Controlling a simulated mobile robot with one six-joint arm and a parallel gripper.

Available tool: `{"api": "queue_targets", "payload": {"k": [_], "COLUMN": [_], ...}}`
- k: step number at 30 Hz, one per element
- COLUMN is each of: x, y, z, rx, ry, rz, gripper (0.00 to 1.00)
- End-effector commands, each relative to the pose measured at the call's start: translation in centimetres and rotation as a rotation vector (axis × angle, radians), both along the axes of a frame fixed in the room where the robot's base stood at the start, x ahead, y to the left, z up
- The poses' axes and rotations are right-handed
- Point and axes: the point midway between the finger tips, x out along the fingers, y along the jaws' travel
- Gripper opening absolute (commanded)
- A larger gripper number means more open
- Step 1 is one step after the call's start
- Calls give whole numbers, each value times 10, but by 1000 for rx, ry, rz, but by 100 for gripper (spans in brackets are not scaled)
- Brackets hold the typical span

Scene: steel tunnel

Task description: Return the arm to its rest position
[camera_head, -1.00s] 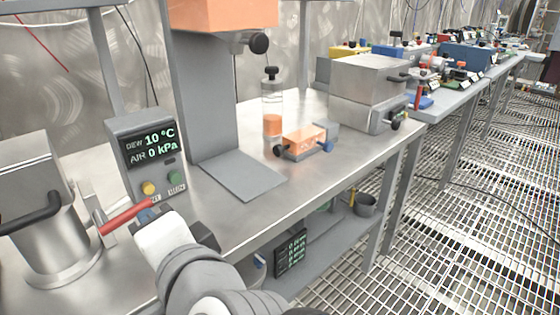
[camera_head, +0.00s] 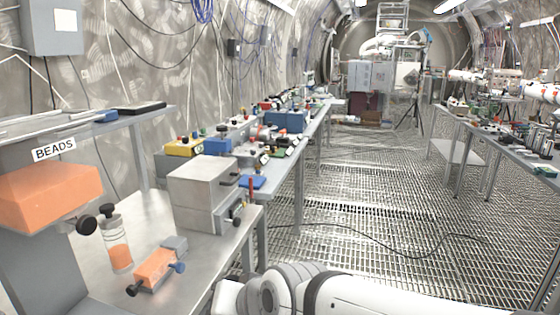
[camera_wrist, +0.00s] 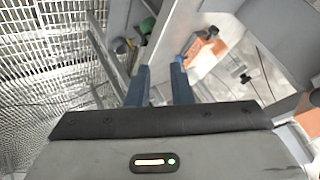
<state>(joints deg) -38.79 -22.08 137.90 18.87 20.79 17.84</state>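My arm (camera_head: 300,290) shows as white and grey links along the bottom of the head view, in front of the bench and over the grated floor. My gripper is outside the head view. In the wrist view my gripper (camera_wrist: 160,68) has its two blue fingers apart with a clear gap. Nothing is held between them; the bench edge and floor show behind.
The steel bench (camera_head: 85,222) at left carries an orange clamp-like device (camera_head: 157,268), a bottle with orange contents (camera_head: 117,246) and a grey metal box (camera_head: 205,185). A grated floor aisle (camera_head: 385,210) is open at right, with a black cable (camera_head: 400,237) across it.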

Motion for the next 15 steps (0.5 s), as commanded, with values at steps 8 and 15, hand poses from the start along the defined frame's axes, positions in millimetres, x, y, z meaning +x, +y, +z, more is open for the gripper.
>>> {"api": "queue_targets", "payload": {"k": [8,15], "x": [11,-19], "y": [-139,-229], "z": [44,65], "rx": [-309,-487], "ry": [113,269], "rz": [-95,-145], "gripper": [20,20]}}
